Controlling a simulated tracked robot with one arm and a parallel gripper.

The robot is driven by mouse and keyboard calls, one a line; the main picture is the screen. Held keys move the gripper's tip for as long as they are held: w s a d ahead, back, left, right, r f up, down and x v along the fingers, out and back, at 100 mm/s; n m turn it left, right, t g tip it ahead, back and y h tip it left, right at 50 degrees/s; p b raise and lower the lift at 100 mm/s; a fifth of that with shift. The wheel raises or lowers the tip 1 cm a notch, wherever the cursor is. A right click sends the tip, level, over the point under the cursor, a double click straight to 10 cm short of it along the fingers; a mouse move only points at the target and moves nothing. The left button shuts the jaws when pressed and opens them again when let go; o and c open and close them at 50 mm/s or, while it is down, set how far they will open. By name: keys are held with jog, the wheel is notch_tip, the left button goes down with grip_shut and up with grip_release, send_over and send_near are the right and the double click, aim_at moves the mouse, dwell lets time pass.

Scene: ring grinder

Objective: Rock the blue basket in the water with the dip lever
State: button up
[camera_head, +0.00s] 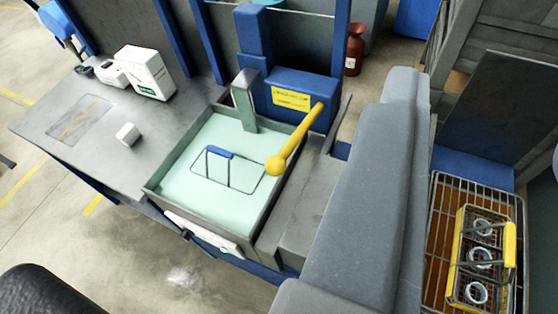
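The tank (262,215) of pale green water stands in the middle of the view. The blue basket (220,152) sits in it; its blue grip and thin wire handle rise above the water, and its lower part is under the surface. The yellow dip lever (297,139) slants from the blue housing at the back right down to a round yellow knob (275,166) over the tank's right side. I cannot make out my gripper's fingers in this view, and nothing is seen touching the lever or the basket.
A grey bench (85,130) to the left carries white boxes (146,72) and a small white block (128,134). A large grey link fills the centre right. At the far right a yellow basket (468,272) with several rings sits on a wire rack (436,235).

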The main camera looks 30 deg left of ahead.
jog(key=o, duration=0.4)
jog(key=shift+w+a+f, duration=0.15)
jog(key=shift+a+f, duration=0.1)
jog(key=w+a+f+y+b, duration=0.1)
jog(key=w+a+f+b, duration=0.3)
jog(key=a+f, duration=0.6)
jog(key=w+a+f+y+b, duration=0.1)
jog(key=w+a+f, duration=0.5)
jog(key=f, duration=0.8)
jog(key=a+f+m+b, duration=0.2)
jog(key=a+f+b, duration=0.15)
jog(key=f, duration=0.65)
jog(key=t+h+p, duration=0.1)
jog(key=t+p, duration=0.1)
jog(key=p, duration=0.7)
send_near(276, 166)
notch_tip(276, 166, down, 2)
jog(key=w+a, duration=0.1)
jog(key=w, duration=0.1)
jog(key=p, duration=0.1)
jog(key=w+p, duration=0.1)
jog(key=shift+f+m+t+p, duration=0.2)
jog(key=shift+m+t+p, duration=0.1)
jog(key=shift+w+a+p, duration=0.2)
jog(key=shift+w+p, duration=0.1)
jog(key=shift+w, duration=3.8)
jog(key=shift+c, duration=0.3)
